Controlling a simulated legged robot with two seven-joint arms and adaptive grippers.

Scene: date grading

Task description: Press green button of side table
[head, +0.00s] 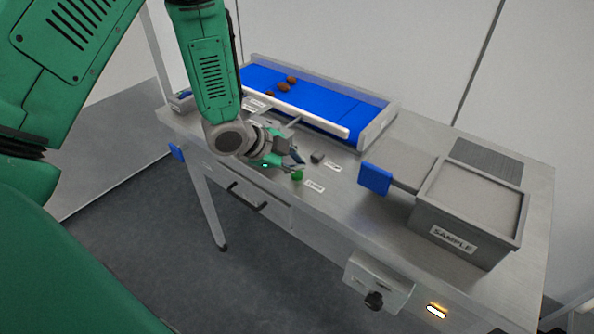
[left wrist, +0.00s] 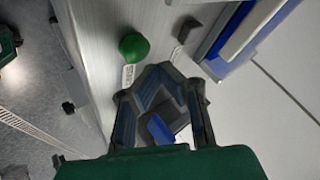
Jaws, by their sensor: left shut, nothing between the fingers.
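The green button (head: 297,175) is a small round knob on the metal side table (head: 345,215), near its front edge, with a white label beside it. It also shows in the left wrist view (left wrist: 134,47), just beyond the fingertips. My left gripper (head: 297,160) is shut and empty, very close to the button and slightly behind it in the head view. In the left wrist view its fingers (left wrist: 163,72) meet at the tips, with a visible gap to the button in the picture. I cannot tell its exact height. My right gripper is not in view.
A dark block (head: 317,157) sits beside the green button. Behind is a conveyor with a blue belt (head: 330,105) carrying several brown dates (head: 284,86). A grey SAMPLE bin (head: 465,215) and a blue-ended piece (head: 375,178) are to the right. A dark knob (head: 374,300) is on the table's front.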

